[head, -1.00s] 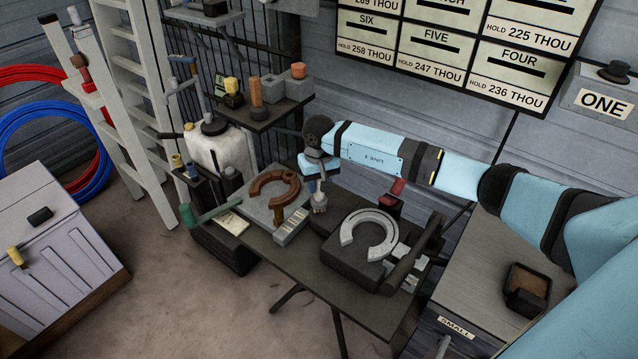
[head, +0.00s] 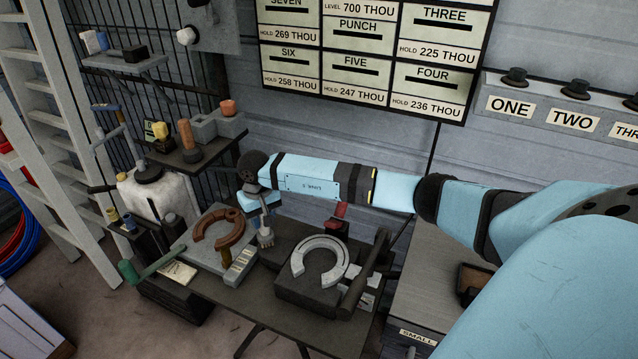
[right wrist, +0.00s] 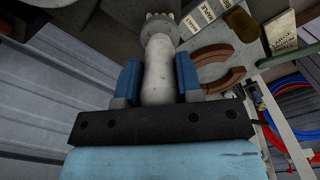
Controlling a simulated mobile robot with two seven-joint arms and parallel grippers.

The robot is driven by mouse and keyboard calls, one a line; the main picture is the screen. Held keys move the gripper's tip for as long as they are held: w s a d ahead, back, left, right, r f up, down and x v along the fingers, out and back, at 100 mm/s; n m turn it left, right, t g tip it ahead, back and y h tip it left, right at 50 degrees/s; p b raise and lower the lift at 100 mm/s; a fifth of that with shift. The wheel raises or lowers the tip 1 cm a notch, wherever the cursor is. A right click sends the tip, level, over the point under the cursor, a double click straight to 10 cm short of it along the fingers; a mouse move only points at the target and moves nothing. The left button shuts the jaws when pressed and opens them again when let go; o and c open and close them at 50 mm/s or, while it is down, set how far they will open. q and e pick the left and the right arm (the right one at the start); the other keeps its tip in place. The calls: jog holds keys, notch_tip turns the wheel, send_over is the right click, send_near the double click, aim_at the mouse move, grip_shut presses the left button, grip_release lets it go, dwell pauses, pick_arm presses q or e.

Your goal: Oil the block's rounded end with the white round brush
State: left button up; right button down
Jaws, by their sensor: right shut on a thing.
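My right gripper (head: 263,212) hangs from the right arm over the back of the low dark table. In the right wrist view its two blue fingers (right wrist: 158,82) are shut on the pale handle of the white round brush (right wrist: 158,70). The brush hangs bristles down in the head view (head: 265,236), between a rusty horseshoe and a grey horseshoe. A dark block (head: 308,291) lies under the grey horseshoe (head: 319,262), right of the brush and apart from it. I cannot tell whether this is the task's block or which end is rounded. My left gripper is not in view.
The rusty horseshoe (head: 220,232) lies on a grey slab left of the brush. A dark thick bar (head: 366,283) slants beside the dark block. A white jug (head: 160,195) and a small shelf (head: 195,150) with blocks stand left. A cabinet (head: 425,290) stands right.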

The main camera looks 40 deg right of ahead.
jog(key=shift+f, duration=0.15)
jog(key=shift+f+b, duration=0.25)
jog(key=shift+b, duration=0.15)
jog(key=shift+f, duration=0.15)
jog(key=shift+d, duration=0.1)
jog(key=shift+s, duration=0.25)
jog(key=shift+s+d+p, duration=0.2)
jog(key=shift+s, duration=0.25)
jog(key=shift+s+d+p, duration=0.2)
jog(key=shift+s, duration=0.25)
